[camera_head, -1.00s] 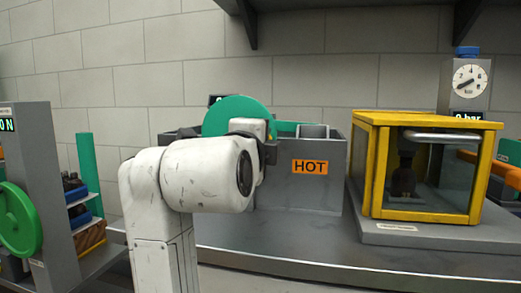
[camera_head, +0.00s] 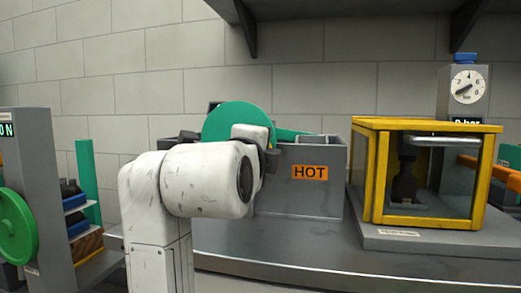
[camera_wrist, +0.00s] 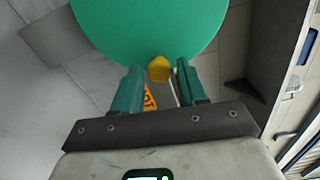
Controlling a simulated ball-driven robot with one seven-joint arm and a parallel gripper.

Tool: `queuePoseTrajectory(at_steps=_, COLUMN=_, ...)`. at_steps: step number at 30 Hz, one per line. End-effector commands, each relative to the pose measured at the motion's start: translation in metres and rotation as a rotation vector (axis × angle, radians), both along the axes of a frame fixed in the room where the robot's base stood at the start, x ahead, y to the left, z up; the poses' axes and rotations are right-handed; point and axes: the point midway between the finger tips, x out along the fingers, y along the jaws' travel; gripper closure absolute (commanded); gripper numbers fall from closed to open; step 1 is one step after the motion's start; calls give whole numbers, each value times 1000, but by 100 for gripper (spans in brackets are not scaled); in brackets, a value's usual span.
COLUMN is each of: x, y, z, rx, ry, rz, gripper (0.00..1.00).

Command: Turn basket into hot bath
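The grey bath (camera_head: 318,198) with an orange HOT label (camera_head: 310,173) stands on the counter. A large green disc (camera_head: 236,115) rises behind my arm at its left, and a sloping green part (camera_head: 292,134) meets its right side. In the wrist view the disc (camera_wrist: 150,28) fills the top, with a yellow knob (camera_wrist: 160,69) at its lower edge. My gripper (camera_wrist: 161,72) has its green fingers either side of the knob, with a slim gap showing on each side. In the head view my arm hides the fingers and knob. I cannot make out the basket.
A yellow-framed glass case (camera_head: 420,222) with a dark bottle (camera_head: 403,184) inside stands right of the bath. A pressure gauge (camera_head: 468,87) is behind it. The counter front (camera_head: 300,255) is clear.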

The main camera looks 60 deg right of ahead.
Motion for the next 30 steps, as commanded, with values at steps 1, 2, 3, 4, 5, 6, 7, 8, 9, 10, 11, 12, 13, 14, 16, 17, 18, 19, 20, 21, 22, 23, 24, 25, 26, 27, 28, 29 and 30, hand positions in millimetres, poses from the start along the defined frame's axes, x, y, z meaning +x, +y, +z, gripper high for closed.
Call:
queuePoseTrajectory(at_steps=1, x=0, y=0, z=0, rx=0, ry=0, rz=1, gripper=53)
queuePoseTrajectory(at_steps=2, x=0, y=0, z=0, rx=0, ry=0, rz=2, gripper=50)
queuePoseTrajectory(at_steps=3, x=1, y=1, z=0, rx=-1, ry=0, rz=2, gripper=46)
queuePoseTrajectory(at_steps=4, x=1, y=1, z=0, rx=-1, ry=0, rz=2, gripper=46)
queuePoseTrajectory(at_steps=5, x=1, y=1, z=0, rx=-1, ry=0, rz=2, gripper=46)
queuePoseTrajectory(at_steps=6, x=1, y=1, z=0, rx=-2, ry=0, rz=3, gripper=46)
queuePoseTrajectory(at_steps=7, x=1, y=1, z=0, rx=-2, ry=0, rz=3, gripper=46)
queuePoseTrajectory(at_steps=8, x=1, y=1, z=0, rx=-2, ry=0, rz=3, gripper=46)
queuePoseTrajectory(at_steps=9, x=1, y=1, z=0, rx=-2, ry=0, rz=3, gripper=46)
queuePoseTrajectory(at_steps=10, x=1, y=1, z=0, rx=-2, ry=0, rz=3, gripper=46)
queuePoseTrajectory(at_steps=11, x=1, y=2, z=0, rx=-2, ry=0, rz=4, gripper=46)
queuePoseTrajectory(at_steps=12, x=0, y=4, z=1, rx=-2, ry=0, rz=4, gripper=46)
queuePoseTrajectory(at_steps=13, x=-1, y=6, z=1, rx=-2, ry=0, rz=4, gripper=46)
queuePoseTrajectory(at_steps=14, x=-1, y=9, z=1, rx=-2, ry=1, rz=4, gripper=46)
queuePoseTrajectory(at_steps=16, x=-4, y=18, z=1, rx=-1, ry=1, rz=6, gripper=46)
queuePoseTrajectory(at_steps=17, x=-6, y=23, z=1, rx=-1, ry=1, rz=7, gripper=46)
queuePoseTrajectory(at_steps=18, x=-9, y=30, z=1, rx=-2, ry=-1, rz=7, gripper=46)
queuePoseTrajectory(at_steps=19, x=-10, y=36, z=2, rx=-2, ry=0, rz=8, gripper=46)
queuePoseTrajectory(at_steps=20, x=-12, y=41, z=2, rx=-3, ry=0, rz=7, gripper=46)
queuePoseTrajectory(at_steps=21, x=-15, y=49, z=2, rx=-2, ry=-1, rz=8, gripper=46)
queuePoseTrajectory(at_steps=22, x=-18, y=54, z=1, rx=-2, ry=-1, rz=7, gripper=46)
queuePoseTrajectory(at_steps=23, x=-19, y=60, z=1, rx=-2, ry=0, rz=7, gripper=46)
queuePoseTrajectory(at_steps=24, x=-22, y=67, z=1, rx=-2, ry=1, rz=7, gripper=46)
queuePoseTrajectory(at_steps=25, x=-24, y=72, z=1, rx=-2, ry=0, rz=7, gripper=46)
queuePoseTrajectory(at_steps=26, x=-26, y=76, z=1, rx=-2, ry=0, rz=6, gripper=46)
queuePoseTrajectory(at_steps=27, x=-28, y=82, z=1, rx=-1, ry=0, rz=6, gripper=46)
queuePoseTrajectory(at_steps=28, x=-29, y=86, z=1, rx=-1, ry=1, rz=6, gripper=46)
queuePoseTrajectory(at_steps=29, x=-31, y=89, z=1, rx=-2, ry=0, rz=4, gripper=46)
queuePoseTrajectory(at_steps=30, x=-32, y=93, z=1, rx=-2, ry=0, rz=4, gripper=46)
